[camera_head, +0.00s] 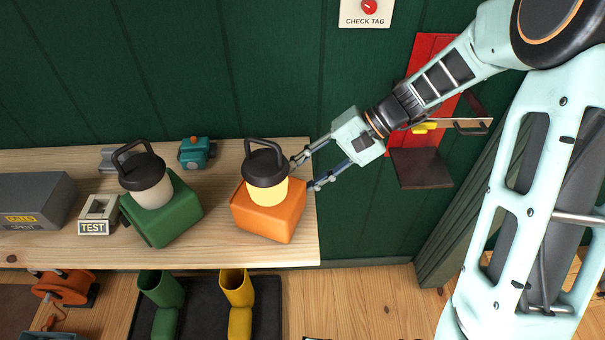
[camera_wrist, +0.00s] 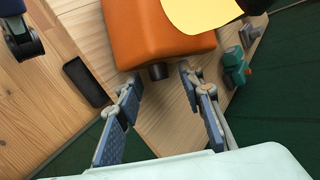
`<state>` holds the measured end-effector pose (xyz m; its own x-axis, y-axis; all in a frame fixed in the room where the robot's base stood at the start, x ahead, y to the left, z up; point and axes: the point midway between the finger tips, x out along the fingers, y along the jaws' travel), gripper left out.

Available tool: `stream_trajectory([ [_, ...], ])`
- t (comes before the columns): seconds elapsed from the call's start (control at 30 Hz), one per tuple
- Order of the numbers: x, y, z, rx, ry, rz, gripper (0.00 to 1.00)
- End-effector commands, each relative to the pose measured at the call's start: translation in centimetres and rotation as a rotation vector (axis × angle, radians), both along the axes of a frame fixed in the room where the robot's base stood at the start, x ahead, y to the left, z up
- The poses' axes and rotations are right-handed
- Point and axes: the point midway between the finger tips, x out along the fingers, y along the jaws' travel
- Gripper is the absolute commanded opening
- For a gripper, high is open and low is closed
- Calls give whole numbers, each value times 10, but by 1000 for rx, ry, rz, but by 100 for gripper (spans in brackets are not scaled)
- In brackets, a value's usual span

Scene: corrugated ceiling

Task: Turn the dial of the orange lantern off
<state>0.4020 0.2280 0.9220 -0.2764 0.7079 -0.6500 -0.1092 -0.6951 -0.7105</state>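The orange lantern (camera_head: 268,211) stands at the right end of the wooden shelf, with a black cap and handle and a glowing yellow globe. In the wrist view the orange base (camera_wrist: 150,30) is close ahead, and a small dark dial (camera_wrist: 158,71) sticks out of its near side. My gripper (camera_wrist: 160,82) is open, with one finger on each side of the dial and nothing visibly clamped. In the head view my gripper (camera_head: 304,174) reaches the lantern from the right. The dial is hidden there.
A green lantern (camera_head: 160,218) with a pale globe stands left on the shelf (camera_head: 222,245). A teal device (camera_head: 196,152), a TEST block (camera_head: 97,212) and a grey CELLS box (camera_head: 35,200) are also there. A red wall panel (camera_head: 428,55) hangs behind my arm.

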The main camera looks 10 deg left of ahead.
Motion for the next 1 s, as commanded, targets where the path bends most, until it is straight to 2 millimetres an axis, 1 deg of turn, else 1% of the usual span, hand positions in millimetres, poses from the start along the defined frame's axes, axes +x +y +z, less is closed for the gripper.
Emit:
stream_trajectory([
  [0.17,4,-7,7,0,-3,-2,35],
  [0.27,9,-20,17,-1,-3,-4,35],
  [0.5,24,-57,51,-1,-4,-4,35],
  [0.7,31,-78,71,1,-3,-2,35],
  [0.83,33,-84,77,0,0,0,35],
  [1.0,33,-85,78,-1,0,0,35],
])
